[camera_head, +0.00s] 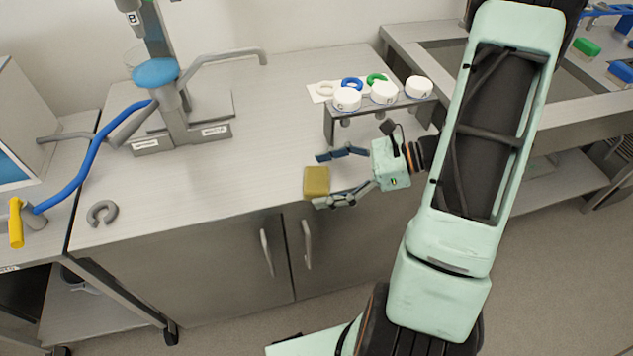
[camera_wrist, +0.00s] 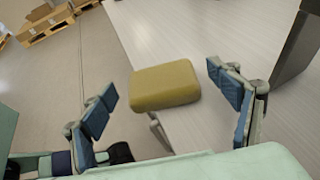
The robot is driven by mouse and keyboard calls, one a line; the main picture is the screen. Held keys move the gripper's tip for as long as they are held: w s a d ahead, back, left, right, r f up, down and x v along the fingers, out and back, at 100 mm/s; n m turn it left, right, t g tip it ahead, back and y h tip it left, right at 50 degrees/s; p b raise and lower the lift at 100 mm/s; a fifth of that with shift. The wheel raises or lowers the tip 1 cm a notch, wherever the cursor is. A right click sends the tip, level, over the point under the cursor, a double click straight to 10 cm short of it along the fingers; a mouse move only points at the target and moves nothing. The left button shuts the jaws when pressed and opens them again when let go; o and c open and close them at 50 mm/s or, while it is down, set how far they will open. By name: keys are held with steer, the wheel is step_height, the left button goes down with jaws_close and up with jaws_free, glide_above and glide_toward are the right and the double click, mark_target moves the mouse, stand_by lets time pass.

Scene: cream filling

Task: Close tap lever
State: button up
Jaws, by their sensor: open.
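The yellow lever (camera_head: 15,222) at the far left is joined to a grey fitting at the end of a blue hose; I take it for the tap lever. It looks roughly upright, but whether it is open or shut is unclear. My gripper (camera_head: 324,180) is far to its right, near the counter's front edge, with fingers spread. A mustard-yellow block (camera_head: 316,181) lies at the fingertips. In the wrist view, the block (camera_wrist: 165,85) shows between the parted fingers, with gaps on both sides. It overlaps the counter edge there; how it rests is unclear.
A stand (camera_head: 180,125) with a blue round top and grey pipe is on the counter (camera_head: 230,175). A grey open ring (camera_head: 101,212) lies near the left edge. A small rack (camera_head: 330,120) holds white containers behind my gripper. The counter's middle is clear.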

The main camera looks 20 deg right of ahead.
steer(key=shift+x, duration=0.85)
steer(key=shift+c, duration=0.4)
steer(key=c, duration=1.1)
steer(key=shift+r, duration=0.1)
